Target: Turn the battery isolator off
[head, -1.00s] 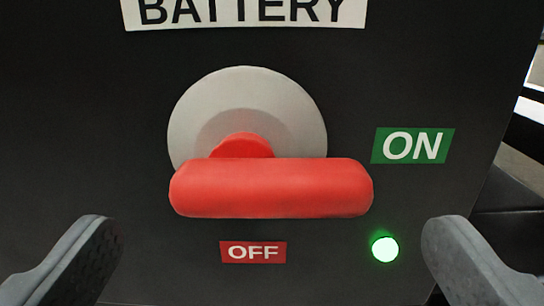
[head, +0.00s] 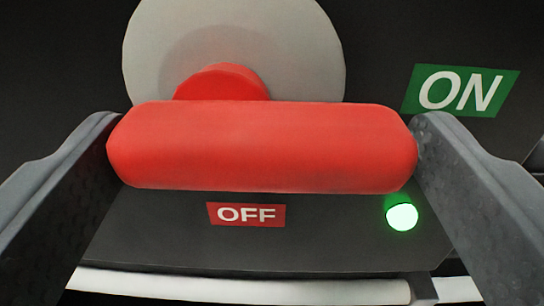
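The battery isolator has a thick red bar handle (head: 262,147) on a round pale grey disc (head: 300,60), fixed to a black panel. The bar lies roughly level across the picture, with its red hub behind it. The green ON label (head: 460,90) is at the upper right and the red OFF label (head: 246,214) is below the bar. A lit green lamp (head: 401,215) shows below the bar's right end. My gripper (head: 268,130) is open wide, with one finger beside each end of the bar. I cannot tell whether the fingers touch it.
The black panel (head: 430,35) fills the area behind the handle. Its lower edge shows below the OFF label, with a white strip (head: 240,287) beneath it. The space between my fingers below the bar is clear.

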